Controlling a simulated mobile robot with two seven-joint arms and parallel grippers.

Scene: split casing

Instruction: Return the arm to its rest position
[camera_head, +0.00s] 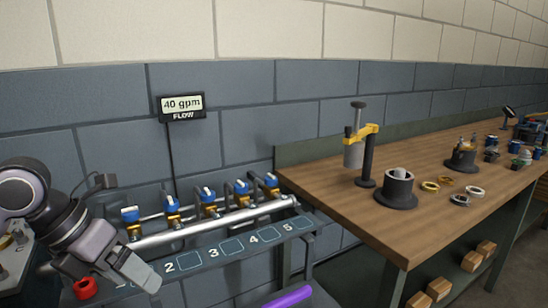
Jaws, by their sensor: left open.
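My left arm comes in from the left edge. My left gripper (146,278) points down and to the right over the left end of the numbered shelf (215,254). It hides part of that shelf near the number 1. It is open, and I see nothing held in it. My right gripper is not in view.
Several blue-handled valves (208,197) stand along a silver pipe (222,222) behind the gripper. A flow display (182,106) on the wall reads 40 gpm. A wooden workbench (330,205) with a press (366,150) and loose rings stands at right. A purple object (288,297) is at the bottom.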

